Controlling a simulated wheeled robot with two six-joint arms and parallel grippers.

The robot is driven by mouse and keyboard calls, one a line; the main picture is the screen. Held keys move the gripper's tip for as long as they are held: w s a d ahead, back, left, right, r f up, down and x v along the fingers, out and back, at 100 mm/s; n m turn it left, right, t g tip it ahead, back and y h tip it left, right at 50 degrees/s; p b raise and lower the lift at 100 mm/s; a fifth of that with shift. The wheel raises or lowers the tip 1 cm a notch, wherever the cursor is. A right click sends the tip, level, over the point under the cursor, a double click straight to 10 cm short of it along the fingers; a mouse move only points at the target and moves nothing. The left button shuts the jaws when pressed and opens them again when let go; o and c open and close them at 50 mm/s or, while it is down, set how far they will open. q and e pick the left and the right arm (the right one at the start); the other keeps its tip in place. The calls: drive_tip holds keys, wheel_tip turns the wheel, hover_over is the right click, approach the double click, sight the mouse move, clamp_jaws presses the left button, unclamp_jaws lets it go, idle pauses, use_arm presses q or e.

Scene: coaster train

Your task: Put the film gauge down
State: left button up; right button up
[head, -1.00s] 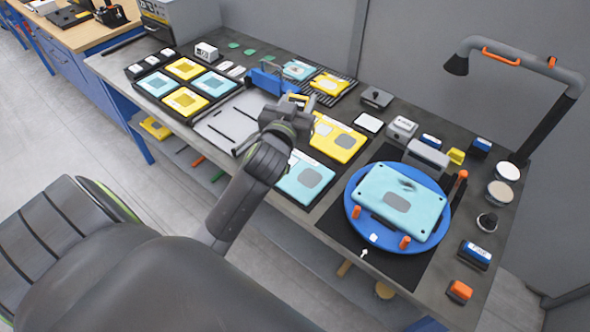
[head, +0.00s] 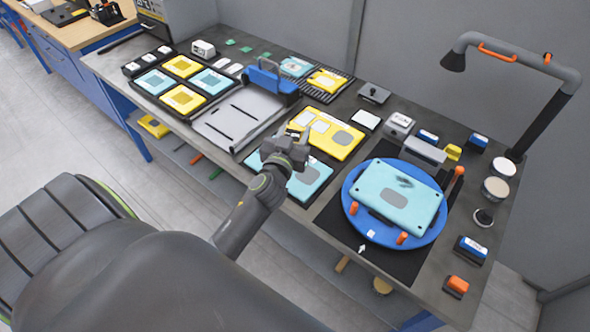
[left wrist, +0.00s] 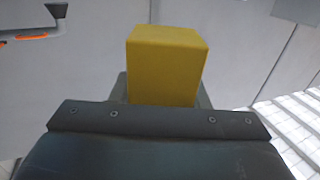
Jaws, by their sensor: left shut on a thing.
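My left gripper (head: 290,147) is shut on a yellow block, which I take to be the film gauge. The block (left wrist: 167,62) stands out beyond the dark gripper body in the left wrist view. In the head view the gripper hides most of it. The gripper is over the bench, above or near a teal panel (head: 313,181) and beside a yellow panel (head: 344,141). I cannot tell whether the block touches anything. My right gripper is not in view.
A blue turntable (head: 352,216) carrying a teal plate (head: 385,187) stands on a black mat to the right. A grey tray (head: 223,127) with a blue clamp bar (head: 266,79) lies to the left. Small blocks and jars line the right side; a lamp arm (head: 515,50) rises behind.

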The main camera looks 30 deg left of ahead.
use_arm(q)
wheel_tip(320, 180, down, 13)
drive_tip(key=b, duration=0.7)
drive_tip(key=shift+f, duration=0.15)
wheel_tip(320, 180, down, 3)
drive_tip(key=shift+f+b, duration=0.1)
drive_tip(key=shift+b, duration=1.05)
drive_tip(key=shift+f, duration=0.35)
drive_tip(key=shift+b, duration=0.35)
drive_tip(key=shift+f, duration=0.2)
drive_tip(key=o, duration=1.2)
